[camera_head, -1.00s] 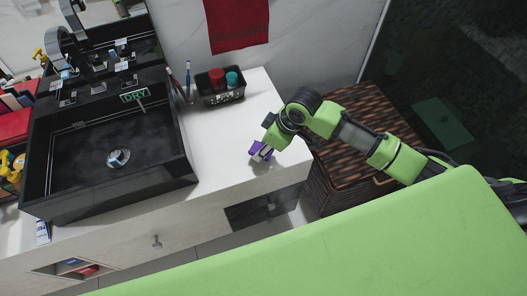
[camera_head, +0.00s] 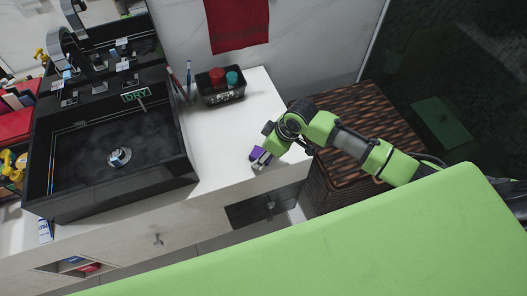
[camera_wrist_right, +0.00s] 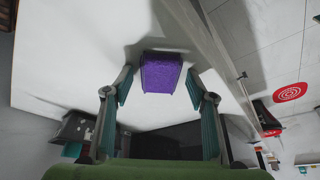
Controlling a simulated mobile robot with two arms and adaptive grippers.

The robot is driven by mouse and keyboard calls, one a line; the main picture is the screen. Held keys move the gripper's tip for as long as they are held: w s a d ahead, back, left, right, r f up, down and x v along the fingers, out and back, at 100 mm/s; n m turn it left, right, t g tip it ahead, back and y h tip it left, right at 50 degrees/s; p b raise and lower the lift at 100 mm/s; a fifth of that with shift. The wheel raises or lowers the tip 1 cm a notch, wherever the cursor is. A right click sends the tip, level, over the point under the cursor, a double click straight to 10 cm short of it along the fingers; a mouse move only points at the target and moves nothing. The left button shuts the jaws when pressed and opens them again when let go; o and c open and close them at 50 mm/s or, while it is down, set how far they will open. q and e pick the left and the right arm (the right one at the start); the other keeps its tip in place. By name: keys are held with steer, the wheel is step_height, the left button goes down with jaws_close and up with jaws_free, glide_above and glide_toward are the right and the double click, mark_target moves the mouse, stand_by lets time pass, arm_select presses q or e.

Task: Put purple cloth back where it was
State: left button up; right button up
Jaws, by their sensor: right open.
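The purple cloth (camera_head: 256,153), a small folded block, is on the white counter (camera_head: 228,135) near its front right part, to the right of the black sink. My right gripper (camera_head: 262,162) is beside it, on its front right side. In the right wrist view the cloth (camera_wrist_right: 161,73) shows whole, just beyond the fingertips. My right gripper (camera_wrist_right: 160,88) is open there, with one teal-padded finger on each side and nothing held between them. My left gripper is not in view.
A black sink (camera_head: 110,180) with a DRY label stands left on the counter. A black caddy (camera_head: 222,96) with red and teal items stands at the back. A red towel (camera_head: 237,22) hangs on the wall. A woven basket (camera_head: 368,115) stands right of the counter.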

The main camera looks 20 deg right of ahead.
steer(key=v, duration=1.2)
steer(key=shift+r, duration=0.2)
steer(key=shift+a, duration=0.15)
